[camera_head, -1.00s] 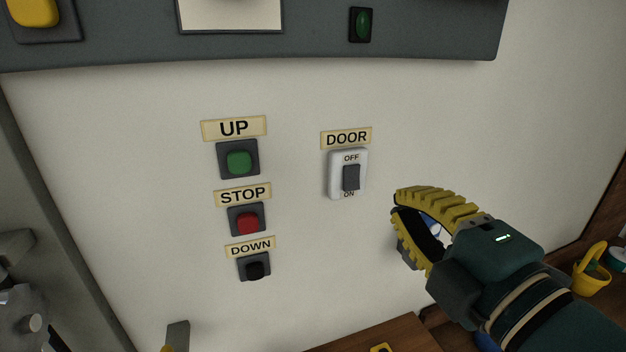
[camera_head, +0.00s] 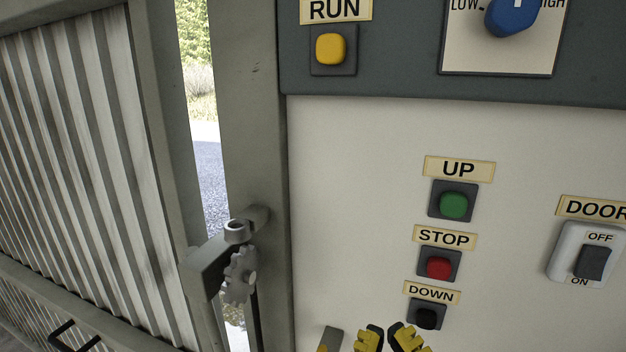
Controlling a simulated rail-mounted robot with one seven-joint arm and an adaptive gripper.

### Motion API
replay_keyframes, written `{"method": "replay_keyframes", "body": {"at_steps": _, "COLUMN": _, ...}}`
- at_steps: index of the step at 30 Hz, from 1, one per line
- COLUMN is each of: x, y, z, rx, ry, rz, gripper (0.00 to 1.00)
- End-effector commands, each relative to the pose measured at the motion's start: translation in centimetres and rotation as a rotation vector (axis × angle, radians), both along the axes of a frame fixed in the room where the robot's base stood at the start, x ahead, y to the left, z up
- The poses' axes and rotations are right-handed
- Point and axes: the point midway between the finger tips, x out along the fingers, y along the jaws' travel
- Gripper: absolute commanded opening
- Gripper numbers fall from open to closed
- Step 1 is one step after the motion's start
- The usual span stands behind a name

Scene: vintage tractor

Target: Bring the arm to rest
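The white panel (camera_head: 350,190) carries a green UP button (camera_head: 454,205), a red STOP button (camera_head: 439,267) and a DOOR switch (camera_head: 592,262). Above are a yellow RUN button (camera_head: 330,48) and a blue knob (camera_head: 511,17). A corrugated door (camera_head: 95,170) with a latch (camera_head: 238,270) stands at left.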

Motion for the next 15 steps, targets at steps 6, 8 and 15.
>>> {"method": "replay_keyframes", "body": {"at_steps": 6, "x": -0.1, "y": -0.1, "z": 7.8, "rx": 0.171, "ry": -0.019, "rz": 0.059, "gripper": 0.0}}
{"method": "replay_keyframes", "body": {"at_steps": 8, "x": 0.0, "y": -0.1, "z": 10.1, "rx": 0.173, "ry": -0.018, "rz": 0.06, "gripper": 0.0}}
{"method": "replay_keyframes", "body": {"at_steps": 15, "x": 0.0, "y": -0.2, "z": 18.5, "rx": 0.18, "ry": -0.016, "rz": 0.061, "gripper": 0.0}}
